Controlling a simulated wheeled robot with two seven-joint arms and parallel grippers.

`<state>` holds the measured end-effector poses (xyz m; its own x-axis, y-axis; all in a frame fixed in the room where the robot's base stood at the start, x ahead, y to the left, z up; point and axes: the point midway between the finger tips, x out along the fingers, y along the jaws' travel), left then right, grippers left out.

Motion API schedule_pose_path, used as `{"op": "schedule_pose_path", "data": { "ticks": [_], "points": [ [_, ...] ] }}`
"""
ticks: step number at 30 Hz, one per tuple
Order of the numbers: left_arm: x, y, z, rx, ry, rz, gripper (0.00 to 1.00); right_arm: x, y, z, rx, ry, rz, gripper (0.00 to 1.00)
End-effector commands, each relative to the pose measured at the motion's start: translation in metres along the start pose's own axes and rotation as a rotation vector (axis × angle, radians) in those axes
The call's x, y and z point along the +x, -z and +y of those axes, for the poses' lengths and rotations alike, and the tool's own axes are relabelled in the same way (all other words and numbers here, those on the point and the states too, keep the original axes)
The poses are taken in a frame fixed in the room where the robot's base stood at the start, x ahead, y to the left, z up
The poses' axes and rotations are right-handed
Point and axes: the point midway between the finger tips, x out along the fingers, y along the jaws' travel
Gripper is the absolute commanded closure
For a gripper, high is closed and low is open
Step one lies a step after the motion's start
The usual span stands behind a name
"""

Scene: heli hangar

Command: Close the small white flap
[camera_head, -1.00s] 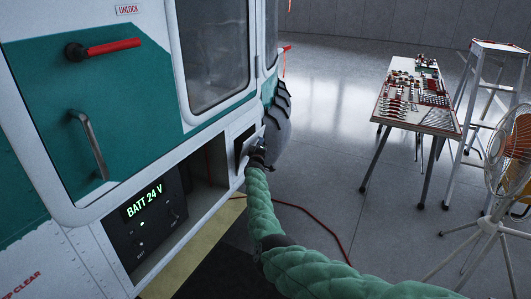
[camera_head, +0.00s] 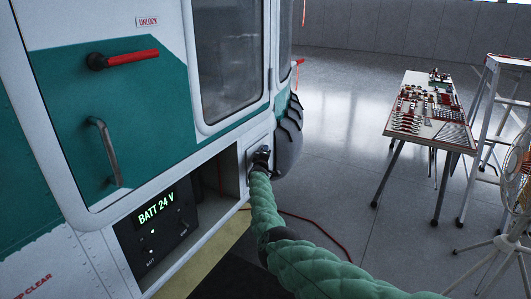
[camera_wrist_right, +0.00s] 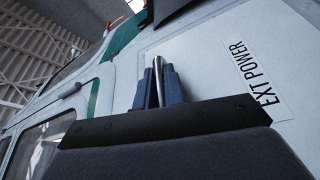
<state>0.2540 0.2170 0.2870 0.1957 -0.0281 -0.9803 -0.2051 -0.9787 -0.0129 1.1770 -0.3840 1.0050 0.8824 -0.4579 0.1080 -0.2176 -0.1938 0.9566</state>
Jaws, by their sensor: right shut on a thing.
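My left gripper is out of view.
An open bay with a BATT 24 V display (camera_head: 157,208) is left of my gripper. A door handle (camera_head: 105,150) and red lever (camera_head: 130,58) are above. A tool table (camera_head: 432,108), ladder (camera_head: 483,120) and fan (camera_head: 515,185) stand right, across open floor.

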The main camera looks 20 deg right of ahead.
Motion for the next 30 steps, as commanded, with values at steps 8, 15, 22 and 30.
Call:
{"op": "schedule_pose_path", "data": {
  "ticks": [8, 15, 22, 30],
  "points": [
    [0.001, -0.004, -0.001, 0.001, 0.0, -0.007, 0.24, 0.0, 0.001, 0.001, 0.0, -0.001, 0.001, 0.67],
    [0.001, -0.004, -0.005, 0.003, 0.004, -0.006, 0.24, -0.001, 0.001, 0.001, 0.0, -0.001, 0.001, 0.67],
    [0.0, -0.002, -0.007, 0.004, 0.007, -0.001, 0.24, -0.015, 0.002, -0.001, 0.001, -0.001, 0.001, 0.67],
    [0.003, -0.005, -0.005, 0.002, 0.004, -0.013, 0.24, -0.044, 0.002, -0.002, 0.001, -0.001, 0.002, 0.67]
  ]
}}
